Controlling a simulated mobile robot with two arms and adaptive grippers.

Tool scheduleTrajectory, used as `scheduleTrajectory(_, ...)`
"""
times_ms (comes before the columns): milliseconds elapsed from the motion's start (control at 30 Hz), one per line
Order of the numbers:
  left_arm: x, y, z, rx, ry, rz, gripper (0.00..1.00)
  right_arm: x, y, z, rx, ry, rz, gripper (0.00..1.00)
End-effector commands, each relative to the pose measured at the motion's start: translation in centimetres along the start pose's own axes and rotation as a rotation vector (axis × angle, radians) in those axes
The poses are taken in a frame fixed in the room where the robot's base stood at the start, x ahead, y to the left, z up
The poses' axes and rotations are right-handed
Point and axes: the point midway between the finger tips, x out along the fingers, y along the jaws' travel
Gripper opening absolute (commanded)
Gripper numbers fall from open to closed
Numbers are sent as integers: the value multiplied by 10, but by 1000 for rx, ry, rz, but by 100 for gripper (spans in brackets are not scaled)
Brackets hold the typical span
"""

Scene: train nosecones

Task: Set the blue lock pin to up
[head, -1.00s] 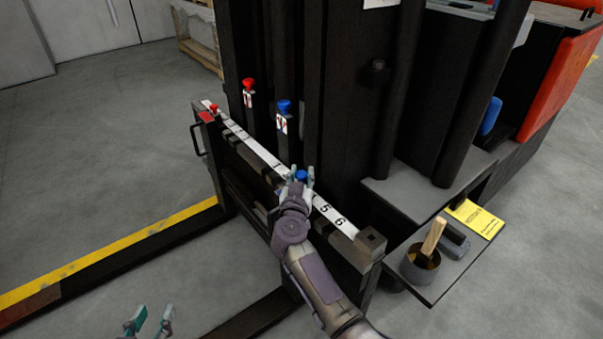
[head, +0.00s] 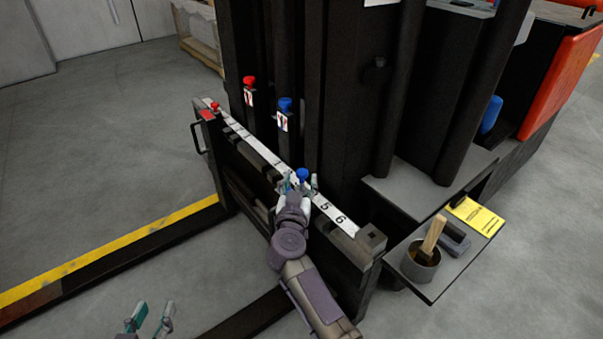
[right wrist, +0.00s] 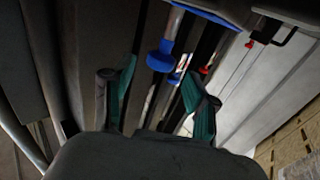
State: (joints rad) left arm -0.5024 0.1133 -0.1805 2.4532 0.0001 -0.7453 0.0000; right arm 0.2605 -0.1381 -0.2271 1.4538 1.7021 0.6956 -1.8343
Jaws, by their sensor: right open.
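The blue lock pin (head: 302,174) is a round blue knob on the top rail of the fork carriage (head: 340,222), close to the number 5. My right gripper (head: 301,185) is at the knob, its fingers spread to either side. In the right wrist view the blue knob (right wrist: 160,57) shows beyond and between the two green-padded fingers (right wrist: 160,100), with a visible gap to each. I cannot tell whether anything touches it. My left gripper (head: 150,320) is open and empty at the bottom left, away from the carriage.
Another blue knob (head: 285,104) and a red knob (head: 249,81) stand on the mast behind the rail. A smaller red knob (head: 214,106) is at the rail's far end. A side shelf (head: 428,284) carries a cup with a brush (head: 422,262) and a yellow card (head: 474,216). Floor on the left is clear.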

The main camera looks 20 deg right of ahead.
Motion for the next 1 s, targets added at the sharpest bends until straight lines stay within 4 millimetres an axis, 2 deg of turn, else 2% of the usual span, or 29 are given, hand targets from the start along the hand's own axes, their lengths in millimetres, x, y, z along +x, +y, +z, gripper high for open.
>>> scheduleTrajectory(100, 0, 0, 0, 0, 0, 0, 40, -20, 0, 0, 2, -1, 0, 58)
scheduleTrajectory(233, 0, 0, 0, 0, 0, 0, 40, -31, 0, 0, 1, 0, 0, 58)
scheduleTrajectory(767, 0, 0, 0, 0, 0, 0, 40, -35, 0, -1, 2, 5, -2, 58)
scheduleTrajectory(867, 0, 0, 0, 0, -1, 0, 40, -40, 3, -11, 20, 59, -34, 58)
scheduleTrajectory(900, 0, 0, 0, 0, -1, 0, 40, -45, 4, -21, 35, 105, -66, 58)
scheduleTrajectory(967, 0, 0, 0, 0, -1, 0, 40, -58, 5, -38, 60, 188, -144, 58)
scheduleTrajectory(1000, 0, 0, 0, 0, 0, 0, 40, -72, 4, -50, 72, 242, -219, 58)
